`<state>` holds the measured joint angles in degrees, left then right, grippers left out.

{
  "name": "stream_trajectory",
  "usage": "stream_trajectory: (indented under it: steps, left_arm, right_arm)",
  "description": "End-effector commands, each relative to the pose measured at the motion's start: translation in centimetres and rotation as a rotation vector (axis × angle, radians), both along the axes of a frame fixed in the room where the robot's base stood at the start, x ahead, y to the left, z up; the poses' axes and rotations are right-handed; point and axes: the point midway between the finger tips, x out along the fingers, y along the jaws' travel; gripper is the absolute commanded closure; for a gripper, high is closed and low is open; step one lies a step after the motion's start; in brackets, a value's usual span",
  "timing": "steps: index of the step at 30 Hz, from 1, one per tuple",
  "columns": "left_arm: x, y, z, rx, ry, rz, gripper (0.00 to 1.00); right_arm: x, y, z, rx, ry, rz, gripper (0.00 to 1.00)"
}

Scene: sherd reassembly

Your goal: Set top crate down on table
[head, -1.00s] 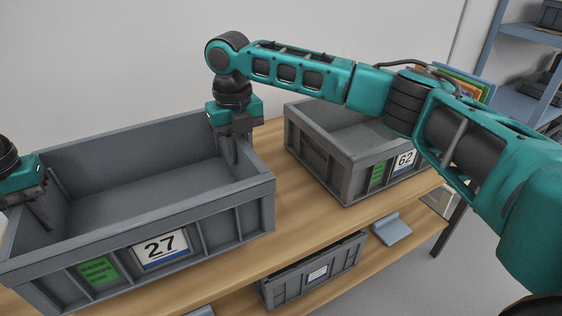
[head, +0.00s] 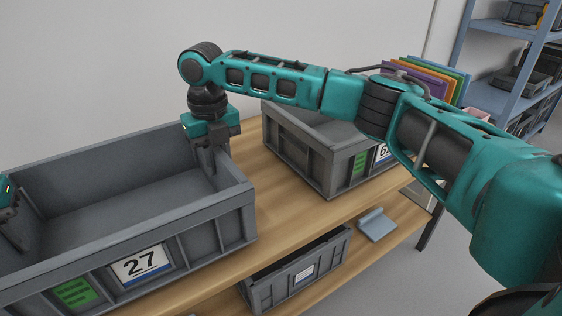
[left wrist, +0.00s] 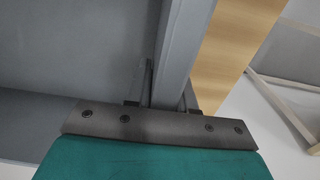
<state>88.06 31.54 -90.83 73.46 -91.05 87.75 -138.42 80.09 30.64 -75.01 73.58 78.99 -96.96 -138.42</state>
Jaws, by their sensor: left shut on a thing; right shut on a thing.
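A large grey crate (head: 215,225) labelled 27, with a green tag on its front, is at the left in the head view. It is empty, level, and over the wooden tabletop; I cannot tell whether its base touches the wood. My right gripper (head: 213,160) is shut on the crate's right end wall. My left gripper (head: 14,232), partly cut off by the left edge, is shut on the left end wall. In the left wrist view its fingers (left wrist: 167,92) straddle the wall's rim (left wrist: 185,40).
A second grey crate (head: 294,158), labelled 62, stands on the wooden table (head: 300,212) to the right, beyond a strip of bare wood. A grey crate (head: 298,275) and a blue-grey object (head: 377,225) are on the shelf below. Blue shelving (head: 485,75) stands at the back right.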

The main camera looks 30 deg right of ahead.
Motion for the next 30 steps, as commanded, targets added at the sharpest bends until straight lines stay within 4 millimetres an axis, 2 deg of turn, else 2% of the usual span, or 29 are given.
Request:
stream_trajectory:
  steps: [6, 7, 14, 23, 26, 30]
  left_arm:
    - [0.1, 0.3, -1.4, 0.004, -0.001, 0.005, 1.00]
    - [0.1, 0.3, -1.3, 0.005, 0.000, 0.005, 0.74]
    - [0.0, 0.2, -1.1, 0.003, 0.001, 0.003, 0.52]
    - [0.0, 0.0, -0.9, 0.000, -0.001, 0.001, 0.51]
    - [0.1, 0.0, 0.2, 0.000, -0.002, 0.001, 0.51]
    - [0.1, 0.0, 2.8, 0.000, -0.005, 0.001, 0.51]
  right_arm:
    - [0.1, -0.3, -1.4, -0.004, -0.001, -0.006, 1.00]
    - [0.0, -0.3, -1.2, -0.005, 0.000, -0.006, 0.74]
    - [0.0, -0.2, -1.1, -0.003, 0.001, -0.003, 0.52]
    - [0.0, 0.0, -1.1, -0.001, 0.000, -0.001, 0.51]
    - [0.0, 0.0, -1.1, -0.001, 0.000, -0.001, 0.51]
    - [0.0, 0.0, -1.1, 0.000, 0.000, 0.000, 0.51]
